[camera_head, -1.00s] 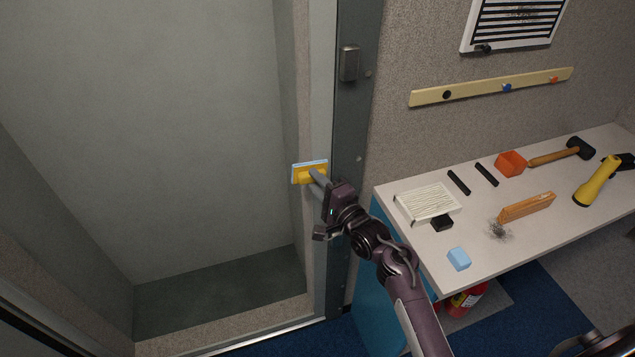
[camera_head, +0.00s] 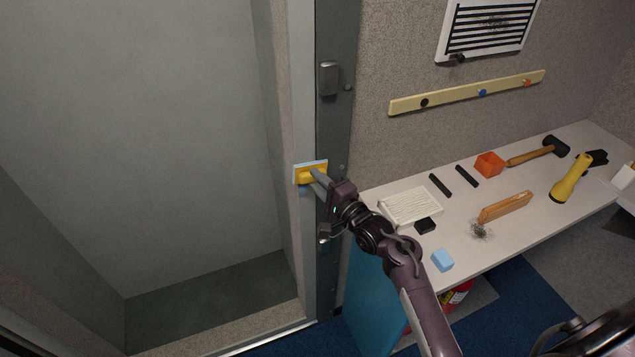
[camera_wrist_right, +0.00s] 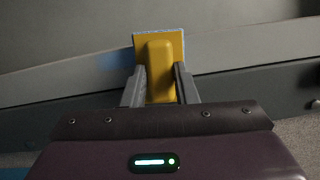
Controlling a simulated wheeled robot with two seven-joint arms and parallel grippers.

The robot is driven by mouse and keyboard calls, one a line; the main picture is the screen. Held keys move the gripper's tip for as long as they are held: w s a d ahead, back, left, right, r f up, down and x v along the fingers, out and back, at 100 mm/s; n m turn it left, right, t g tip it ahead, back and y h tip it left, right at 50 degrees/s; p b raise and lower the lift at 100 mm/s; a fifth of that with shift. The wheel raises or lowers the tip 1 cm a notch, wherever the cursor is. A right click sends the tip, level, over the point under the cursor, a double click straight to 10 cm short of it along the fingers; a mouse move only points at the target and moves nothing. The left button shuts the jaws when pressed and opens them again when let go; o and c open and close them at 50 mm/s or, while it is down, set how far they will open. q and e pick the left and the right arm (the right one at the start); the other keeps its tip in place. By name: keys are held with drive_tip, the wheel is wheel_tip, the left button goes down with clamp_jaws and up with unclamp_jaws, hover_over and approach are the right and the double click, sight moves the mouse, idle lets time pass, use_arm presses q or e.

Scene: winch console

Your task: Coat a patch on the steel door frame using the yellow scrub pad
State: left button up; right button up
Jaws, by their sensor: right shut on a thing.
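The yellow scrub pad (camera_head: 310,173), with a pale blue layer on its far face, is in my right gripper (camera_head: 318,181), at the steel door frame (camera_head: 303,90). In the right wrist view the two fingers are shut on the yellow handle of the pad (camera_wrist_right: 160,70), one on each side. The pad's face is turned toward the frame (camera_wrist_right: 235,42); whether it touches cannot be told, since the contact side is hidden. My left gripper is not in view.
A metal latch box (camera_head: 329,78) sits on the dark jamb above my gripper.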

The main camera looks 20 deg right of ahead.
sight(304, 178)
drive_tip(key=a+r+p, duration=0.1)
drive_tip(key=a+p, duration=0.1)
drive_tip(key=a+r+p, duration=0.2)
drive_tip(key=shift+s, duration=0.1)
drive_tip(key=shift+d, duration=2)
wheel_tip(304, 178, up, 3)
drive_tip(key=p, duration=0.3)
drive_tip(key=shift+f, duration=0.2)
drive_tip(key=shift+a, duration=2.05)
drive_tip(key=shift+d+r, duration=0.4)
drive_tip(key=shift+d, duration=0.3)
drive_tip(key=shift+d+r, duration=0.45)
drive_tip(key=shift+d, duration=0.2)
drive_tip(key=shift+d+r, duration=0.4)
drive_tip(key=shift+d, duration=0.3)
drive_tip(key=shift+r, duration=1.25)
drive_tip(key=a, duration=0.4)
